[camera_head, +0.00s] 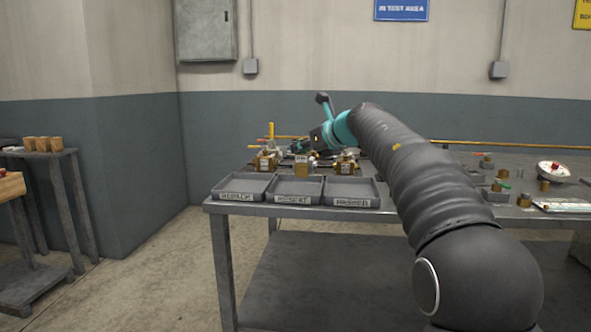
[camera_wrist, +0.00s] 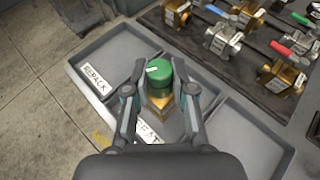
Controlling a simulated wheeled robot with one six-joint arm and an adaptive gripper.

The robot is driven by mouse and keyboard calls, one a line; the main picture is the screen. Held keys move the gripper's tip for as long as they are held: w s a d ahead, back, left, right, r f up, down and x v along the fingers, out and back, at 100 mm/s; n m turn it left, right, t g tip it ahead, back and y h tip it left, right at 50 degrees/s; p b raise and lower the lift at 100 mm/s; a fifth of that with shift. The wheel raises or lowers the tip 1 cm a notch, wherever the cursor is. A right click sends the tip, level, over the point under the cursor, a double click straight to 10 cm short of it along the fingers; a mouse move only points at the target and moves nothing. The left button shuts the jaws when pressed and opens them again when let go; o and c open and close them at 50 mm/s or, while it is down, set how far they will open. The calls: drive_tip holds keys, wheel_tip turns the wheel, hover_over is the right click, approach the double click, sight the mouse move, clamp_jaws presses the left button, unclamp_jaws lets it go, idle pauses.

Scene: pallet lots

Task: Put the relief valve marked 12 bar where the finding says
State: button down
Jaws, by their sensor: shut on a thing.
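My gripper (camera_wrist: 160,84) is shut on a brass relief valve (camera_wrist: 159,103) with a green cap that carries a small white label. No pressure mark can be read on it. In the wrist view the valve is over the middle tray (camera_wrist: 207,88), whose label is partly covered and shows "EAT". Whether the valve touches the tray floor cannot be told. The left tray (camera_wrist: 112,50) is labelled REPACK, and the right tray (camera_wrist: 243,128) has its label out of the wrist view. In the head view these trays line the bench's left front edge, and my arm partly hides the gripper.
Several brass and steel valves with coloured handles stand on a dark mat (camera_wrist: 240,72) behind the trays. The bench (camera_head: 390,212) also holds small fittings, a white-and-red round item (camera_head: 553,171) and papers (camera_head: 562,206) at right. A side table (camera_head: 60,155) stands at left.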

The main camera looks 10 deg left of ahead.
sight(296, 167)
drive_tip(key=shift+s+a+f, duration=0.2)
drive_tip(key=shift+a+f, duration=0.1)
drive_tip(key=shift+a, duration=0.2)
drive_tip(key=shift+s+a+f, duration=0.2)
drive_tip(key=shift+a+f, duration=0.1)
drive_tip(key=shift+a, duration=0.15)
drive_tip(key=shift+f+b, duration=0.9)
drive_tip(key=shift+f, duration=1.1)
drive_tip(key=shift+r, duration=0.1)
drive_tip(key=c, duration=1)
unclamp_jaws()
drive_tip(key=shift+f, duration=0.2)
drive_tip(key=v, duration=1.2)
drive_tip(key=shift+d+r, duration=0.1)
drive_tip(key=shift+r, duration=0.1)
